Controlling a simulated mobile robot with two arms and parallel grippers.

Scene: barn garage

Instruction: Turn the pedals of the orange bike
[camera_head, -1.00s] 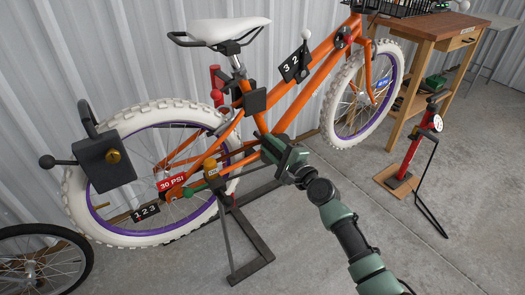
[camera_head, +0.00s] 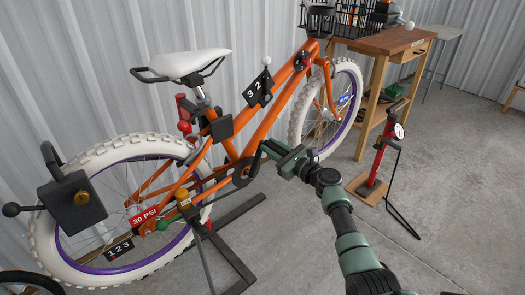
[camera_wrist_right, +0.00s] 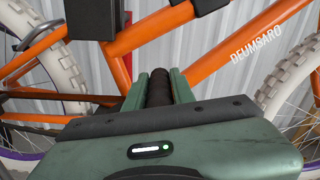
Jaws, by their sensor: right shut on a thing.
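The orange bike (camera_head: 275,110) stands upright with white tires and a white saddle, its rear wheel by a dark floor stand. My right gripper (camera_head: 276,152) is beside the frame, just right of the dark crank and chainring (camera_head: 244,171). In the right wrist view, its green fingers (camera_wrist_right: 159,85) are shut on a dark ribbed cylinder, which looks like the near pedal (camera_wrist_right: 159,90). The fingers hide most of the pedal in the head view. The far pedal cannot be made out. My left gripper is not in view.
The dark stand (camera_head: 232,262) spreads over the floor below the crank. A red floor pump (camera_head: 380,155) stands at right by a wooden workbench (camera_head: 385,50). A black lock box (camera_head: 72,202) hangs by the rear wheel. Concrete floor at lower right is clear.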

